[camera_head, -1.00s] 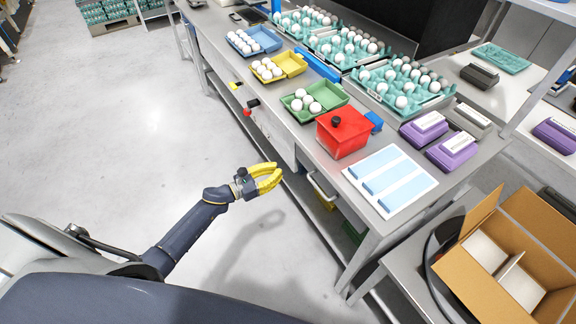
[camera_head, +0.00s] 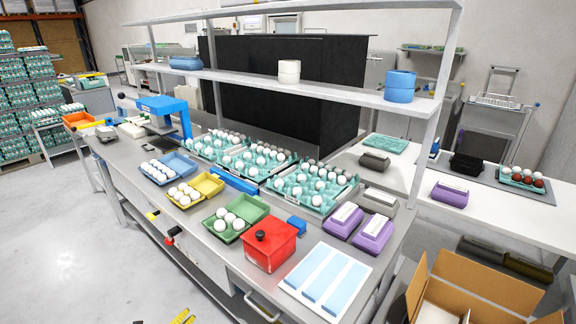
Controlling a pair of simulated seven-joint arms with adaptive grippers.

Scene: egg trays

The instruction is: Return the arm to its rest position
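Only the yellow fingertips of my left gripper (camera_head: 183,316) show, cut off by the bottom edge of the head view. They are over the floor in front of the workbench (camera_head: 205,262), apart from everything on it. The rest of this gripper and most of its arm are out of the frame, and no held object shows. Too little shows to tell whether the fingers are open. My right gripper is not in view.
On the bench stand blue (camera_head: 177,158), yellow (camera_head: 208,181) and green (camera_head: 248,205) egg cartons, a red box (camera_head: 270,262), purple cartons (camera_head: 378,228) and teal egg trays (camera_head: 345,191). A cardboard box (camera_head: 490,280) is at lower right.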

